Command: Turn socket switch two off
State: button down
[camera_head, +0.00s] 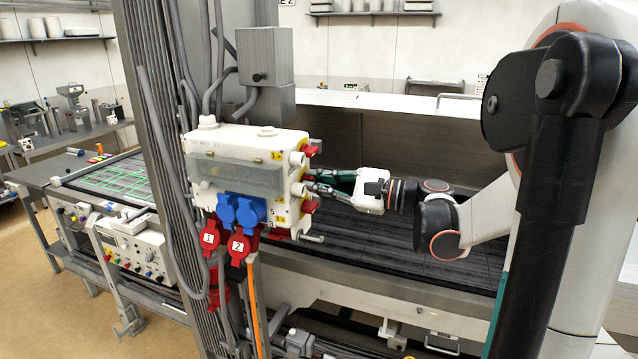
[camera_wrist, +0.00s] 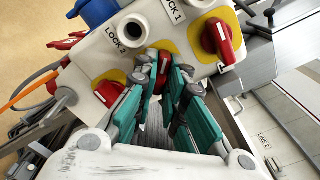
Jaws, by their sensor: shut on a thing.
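The white socket box (camera_head: 235,150) is fixed to a grey post. Its right side carries red rotary switches on yellow plates. In the wrist view, one red switch (camera_wrist: 221,40) is at the upper right and another (camera_wrist: 108,93) at the left. Between them, a middle red switch (camera_wrist: 163,66) sits between my fingertips, partly hidden by them. My gripper (camera_wrist: 162,76) is shut on this middle switch, with teal fingers on both sides. In the head view my gripper (camera_head: 308,182) reaches the box from the right, between the upper switch (camera_head: 311,150) and lower switch (camera_head: 310,205).
Round white lock sockets marked LOCK 1 (camera_wrist: 201,3) and LOCK 2 (camera_wrist: 131,31) lie beside the switches. Blue sockets (camera_head: 238,209) and red plugs (camera_head: 238,246) hang at the box front. A dark conveyor bed (camera_head: 370,232) runs behind and below my arm.

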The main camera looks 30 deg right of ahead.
jog(key=shift+n+b, duration=1.15)
jog(key=shift+n, duration=3.15)
jog(key=c, duration=1.9)
grip_release()
jog(key=shift+c, duration=0.2)
jog(key=shift+s+d, duration=0.1)
